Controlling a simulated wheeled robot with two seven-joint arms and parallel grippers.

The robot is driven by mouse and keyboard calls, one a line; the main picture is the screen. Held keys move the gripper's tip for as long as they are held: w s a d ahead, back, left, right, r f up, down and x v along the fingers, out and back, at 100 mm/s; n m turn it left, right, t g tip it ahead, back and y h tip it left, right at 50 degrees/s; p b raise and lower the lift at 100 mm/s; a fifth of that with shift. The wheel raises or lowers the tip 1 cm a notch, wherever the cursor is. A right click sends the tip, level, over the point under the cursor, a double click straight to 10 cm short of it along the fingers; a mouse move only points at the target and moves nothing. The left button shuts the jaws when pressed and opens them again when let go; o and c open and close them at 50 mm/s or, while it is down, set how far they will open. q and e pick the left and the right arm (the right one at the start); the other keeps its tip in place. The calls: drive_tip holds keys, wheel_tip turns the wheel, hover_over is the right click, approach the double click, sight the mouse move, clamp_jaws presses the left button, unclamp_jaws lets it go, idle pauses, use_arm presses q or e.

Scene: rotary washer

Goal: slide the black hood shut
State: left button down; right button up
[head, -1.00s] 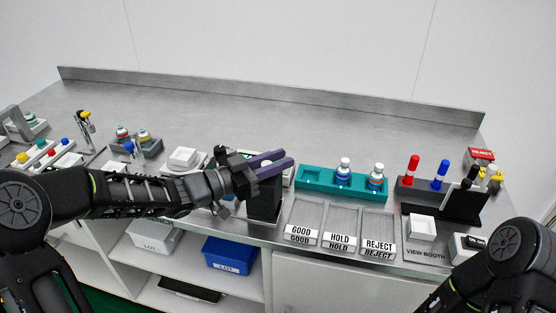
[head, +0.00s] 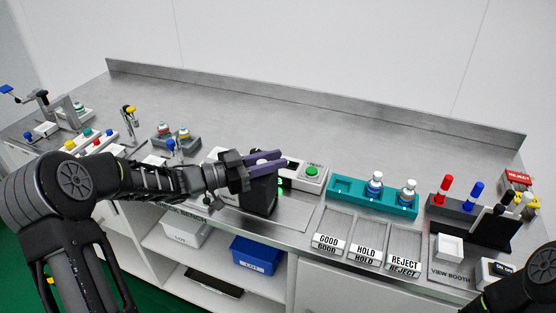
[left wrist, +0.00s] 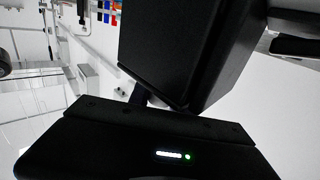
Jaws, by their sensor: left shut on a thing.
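The black hood (head: 260,197) is a dark box at the washer near the front of the bench. The grey washer housing, with a green button (head: 312,171), shows to its right. My left gripper (head: 268,164), with purple fingers, is shut at the top of the hood. The exact part it grips is hidden by the fingers. In the left wrist view the hood (left wrist: 190,45) fills the upper middle, just beyond my wrist body; the fingertips do not show there. My right gripper is out of view; only part of that arm shows at the lower right.
A teal rack (head: 345,194) with two bottles stands right of the washer. Trays marked GOOD, HOLD and REJECT (head: 404,262) lie in front of it. A grey bottle holder (head: 177,143) stands left. The rear bench is clear.

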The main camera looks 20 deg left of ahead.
use_arm(q)
drive_tip(key=c, duration=1.2)
unclamp_jaws()
drive_tip(key=shift+a, duration=0.35)
drive_tip(key=shift+d, duration=0.1)
drive_tip(key=b+v, duration=0.1)
drive_tip(key=v, duration=0.6)
drive_tip(key=shift+s+a, duration=0.25)
drive_tip(key=shift+a, duration=0.05)
drive_tip(key=shift+r, duration=0.15)
